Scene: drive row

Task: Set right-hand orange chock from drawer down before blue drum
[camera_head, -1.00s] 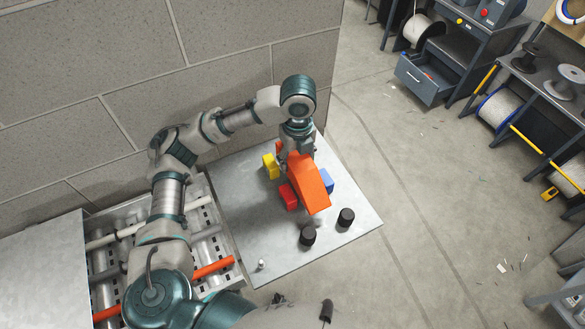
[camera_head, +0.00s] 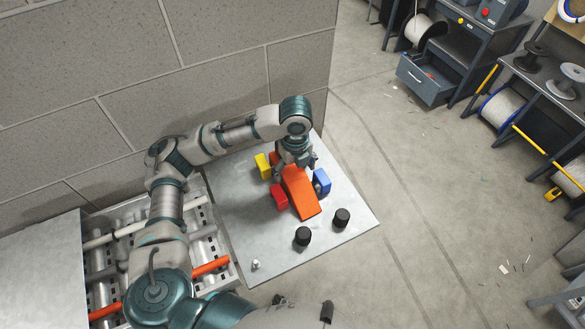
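An orange wedge-like block (camera_head: 301,193), which looks like the chock, slants across the grey metal plate below my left gripper (camera_head: 296,168). The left gripper points down over its far end; its fingers look spread apart on either side, and they hide that end. A blue-rimmed reel (camera_head: 502,108), possibly the drum, stands under the bench at the right. A blue-grey drawer (camera_head: 425,80) stands open at the upper right, with small items barely visible inside. My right gripper cannot be made out.
On the plate (camera_head: 237,218) are a yellow block (camera_head: 262,166), a red block (camera_head: 279,197), a blue block (camera_head: 321,181) and two black cylinders (camera_head: 303,236) (camera_head: 342,218). A block wall (camera_head: 110,60) stands behind. The floor (camera_head: 430,190) right of the plate is mostly clear.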

